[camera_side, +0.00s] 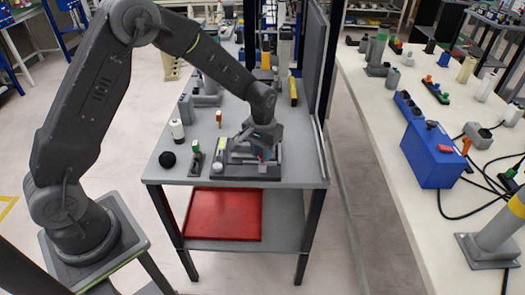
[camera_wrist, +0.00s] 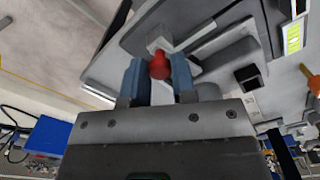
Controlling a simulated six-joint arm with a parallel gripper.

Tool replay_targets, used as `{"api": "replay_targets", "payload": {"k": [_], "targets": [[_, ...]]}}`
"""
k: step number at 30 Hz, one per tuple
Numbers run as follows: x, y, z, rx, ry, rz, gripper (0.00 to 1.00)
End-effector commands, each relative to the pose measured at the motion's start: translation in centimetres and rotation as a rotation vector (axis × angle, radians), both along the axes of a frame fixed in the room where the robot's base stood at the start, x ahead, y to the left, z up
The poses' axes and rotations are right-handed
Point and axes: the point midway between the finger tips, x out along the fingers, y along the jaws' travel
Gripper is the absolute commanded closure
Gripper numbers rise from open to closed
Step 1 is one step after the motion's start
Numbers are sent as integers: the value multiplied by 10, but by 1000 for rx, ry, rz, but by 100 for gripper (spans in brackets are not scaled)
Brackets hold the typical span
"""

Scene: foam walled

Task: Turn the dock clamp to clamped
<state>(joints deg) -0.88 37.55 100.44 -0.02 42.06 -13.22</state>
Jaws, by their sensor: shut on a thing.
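The dock (camera_side: 235,171) is a dark grey fixture near the front edge of the grey table in the side view. It also shows in the wrist view (camera_wrist: 125,43). The clamp's red knob (camera_wrist: 160,65) sits between the two blue-grey fingers of my gripper (camera_wrist: 160,78) in the wrist view. My gripper is shut on this red knob. In the side view my gripper (camera_side: 264,152) reaches down over the right part of the dock, and only a little red shows by the fingers. The clamp's exact angle is hard to tell.
A dark upright panel (camera_side: 314,60) borders the table's right side. A red tray (camera_side: 222,214) lies on the shelf below.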

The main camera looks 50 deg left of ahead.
Motion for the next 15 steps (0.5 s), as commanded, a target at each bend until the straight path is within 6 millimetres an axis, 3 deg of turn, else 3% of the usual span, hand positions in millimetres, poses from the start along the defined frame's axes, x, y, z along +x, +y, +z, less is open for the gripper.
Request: {"api": "replay_targets", "payload": {"k": [1,2,3,9,15], "targets": [[1,0,1,1,-3,-1,99],[1,0,1,1,-3,-1,74],[1,0,1,1,-3,-1,70],[0,0,1,0,-2,0,51],[0,0,0,0,-1,0,50]]}}
